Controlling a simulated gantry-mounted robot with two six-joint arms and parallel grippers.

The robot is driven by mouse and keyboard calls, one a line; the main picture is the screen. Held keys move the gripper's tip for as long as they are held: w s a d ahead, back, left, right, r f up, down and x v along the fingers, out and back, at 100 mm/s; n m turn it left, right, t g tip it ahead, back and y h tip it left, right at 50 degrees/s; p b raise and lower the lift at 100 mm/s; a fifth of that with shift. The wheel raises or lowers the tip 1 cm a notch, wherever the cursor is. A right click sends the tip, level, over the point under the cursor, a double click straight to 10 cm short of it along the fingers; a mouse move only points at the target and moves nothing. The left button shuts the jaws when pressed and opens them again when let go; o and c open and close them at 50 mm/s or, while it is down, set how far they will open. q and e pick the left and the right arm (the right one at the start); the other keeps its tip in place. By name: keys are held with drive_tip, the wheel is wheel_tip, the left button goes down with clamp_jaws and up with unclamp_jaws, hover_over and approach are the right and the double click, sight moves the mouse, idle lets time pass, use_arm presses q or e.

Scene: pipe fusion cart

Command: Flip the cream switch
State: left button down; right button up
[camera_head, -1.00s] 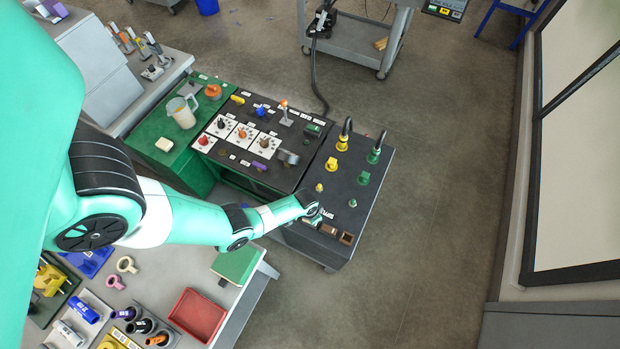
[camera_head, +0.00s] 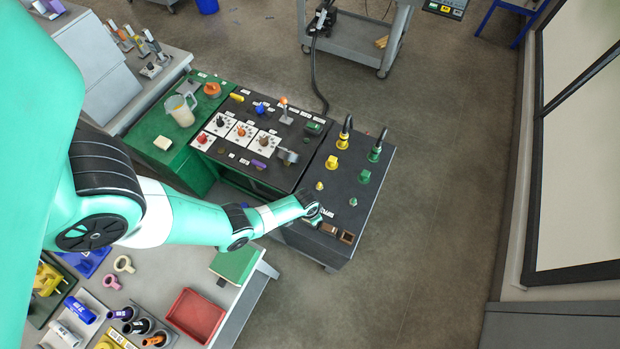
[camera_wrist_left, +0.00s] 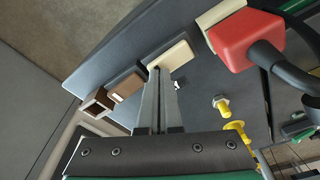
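The cream switch (camera_wrist_left: 173,57) is a pale rocker on the dark panel in the left wrist view. It is the upper right end of a row with a brown switch (camera_wrist_left: 127,86) and a darker brown one (camera_wrist_left: 97,103). My left gripper (camera_wrist_left: 161,73) has its two grey fingers close together, with nothing between them. Their tips are at the lower left edge of the cream switch; I cannot tell whether they touch. In the head view my left gripper (camera_head: 313,214) is over the panel's near left corner and mostly hides the cream switch. My right gripper is not in view.
A red block (camera_wrist_left: 246,40) with a black cable stands right of the cream switch in the wrist view. Yellow knobs (camera_head: 333,162) and green knobs (camera_head: 364,178) rise from the panel, with black cables behind. A red tray (camera_head: 195,316) lies on the near table.

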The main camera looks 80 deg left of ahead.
use_arm(q)
drive_tip(key=shift+f, duration=0.2)
drive_tip(key=shift+r, duration=0.1)
wheel_tip(320, 180, up, 7)
drive_tip(key=p, duration=0.6)
drive_tip(key=shift+p, duration=0.4)
